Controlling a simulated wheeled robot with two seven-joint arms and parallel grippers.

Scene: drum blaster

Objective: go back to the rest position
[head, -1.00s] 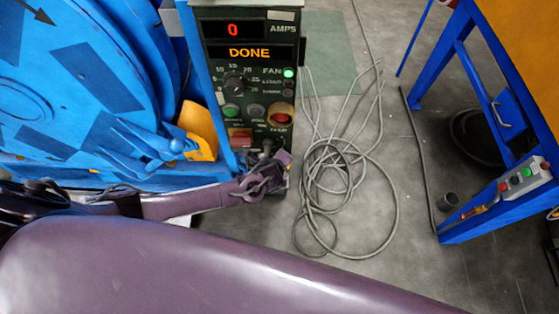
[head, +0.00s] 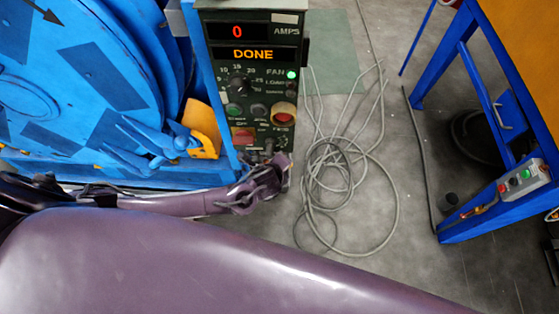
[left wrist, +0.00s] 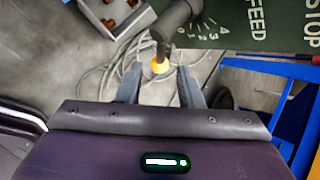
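My left gripper (head: 279,172) is at the lower front of the dark control panel (head: 226,105). In the left wrist view its two fingers (left wrist: 158,76) are apart with nothing held between them. A dark grey lever (left wrist: 174,20) with a yellow part (left wrist: 160,66) below it shows beyond the fingertips, apart from them as far as I can tell. The panel also shows in the left wrist view (left wrist: 262,40), with the words FEED and STOP. In the head view its displays read 0 AMPS and DONE, and a green FAN lamp is lit. My right gripper is out of view.
The blue drum machine (head: 55,95) with a yellow part (head: 203,126) stands left of the panel. Looped grey cables (head: 345,190) lie on the floor to the right. A blue-framed bench (head: 470,70) with a grey button box (head: 523,179) is at the right.

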